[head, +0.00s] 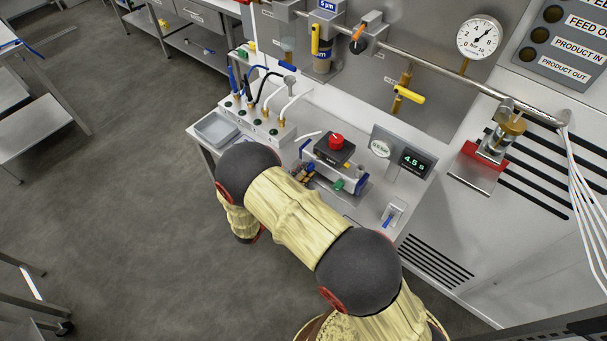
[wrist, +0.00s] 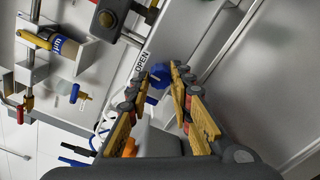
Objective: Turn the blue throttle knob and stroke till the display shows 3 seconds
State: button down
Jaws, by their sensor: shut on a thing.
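The blue throttle knob (wrist: 159,77) shows between my fingertips in the wrist view, beside a plate lettered OPEN. My gripper (wrist: 161,71) is shut on it, with one yellow finger on each side. In the head view my gripper (head: 303,173) is partly behind my arm, at the left end of the actuator (head: 342,179), and the knob cannot be made out. The actuator carries a black box with a red top knob (head: 336,141). The display (head: 416,162) reads 4.5 s in green. A small plate with a blue lever (head: 391,216) sits to the right on the bench.
A valve block with several hoses (head: 262,124) and a grey tray (head: 216,128) lie left of the actuator. Yellow-handled valves (head: 409,95) hang behind.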

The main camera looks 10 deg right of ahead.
dwell(0.4)
jog(key=c, duration=1.8)
grip_release()
jog(key=shift+c, duration=0.2)
jog(key=v, duration=1.2)
